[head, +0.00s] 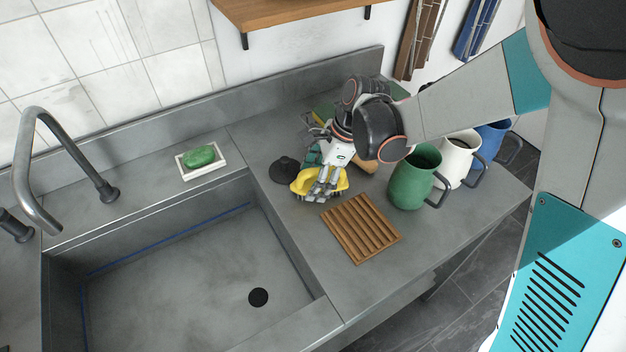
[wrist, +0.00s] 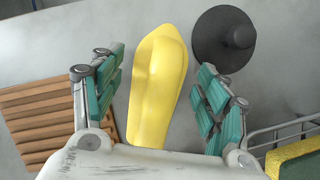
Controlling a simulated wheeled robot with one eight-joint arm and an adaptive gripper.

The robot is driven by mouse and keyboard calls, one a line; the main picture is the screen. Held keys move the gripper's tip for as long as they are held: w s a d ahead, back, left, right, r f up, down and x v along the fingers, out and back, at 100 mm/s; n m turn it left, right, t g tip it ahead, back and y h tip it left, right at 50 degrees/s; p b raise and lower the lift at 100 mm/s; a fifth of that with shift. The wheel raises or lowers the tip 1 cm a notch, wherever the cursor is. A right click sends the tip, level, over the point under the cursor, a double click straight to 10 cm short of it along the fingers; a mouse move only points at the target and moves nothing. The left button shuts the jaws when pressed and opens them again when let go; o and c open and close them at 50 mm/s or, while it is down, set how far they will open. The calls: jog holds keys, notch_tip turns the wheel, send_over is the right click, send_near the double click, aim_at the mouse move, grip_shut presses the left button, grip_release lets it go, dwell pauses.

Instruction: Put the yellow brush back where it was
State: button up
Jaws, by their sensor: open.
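The yellow brush (head: 331,187) lies on the grey counter to the right of the sink, under my gripper (head: 322,190). In the wrist view the yellow brush (wrist: 160,85) lies between the two teal-padded fingers of my gripper (wrist: 160,95). The fingers stand apart, with a gap on each side of the brush, so my gripper is open. The lower end of the brush is hidden by my gripper's palm.
A black sink plug (head: 284,170) lies beside the brush. A wooden slatted rack (head: 361,228) lies in front. Green (head: 408,185), white (head: 452,163) and blue (head: 489,142) jugs stand to the right. A green soap (head: 199,156) lies in a white dish beyond the sink (head: 190,270).

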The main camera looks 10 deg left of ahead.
jog(key=p+v, duration=0.3)
jog(key=v, duration=0.7)
jog(key=shift+s+d+r, duration=0.1)
jog(key=shift+r, duration=0.1)
jog(key=shift+d+r, duration=0.25)
jog(key=shift+r, duration=0.05)
jog(key=s+d+r+n+t+h, duration=0.2)
jog(key=s+d+r+n+t, duration=0.2)
jog(key=s+d+n, duration=0.3)
jog(key=s+d+r+n+t+h, duration=0.2)
jog(key=s+d+r+n+t, duration=0.2)
jog(key=s+d+n, duration=0.4)
jog(key=d+r, duration=0.1)
jog(key=d, duration=0.5)
jog(key=shift+s, duration=0.2)
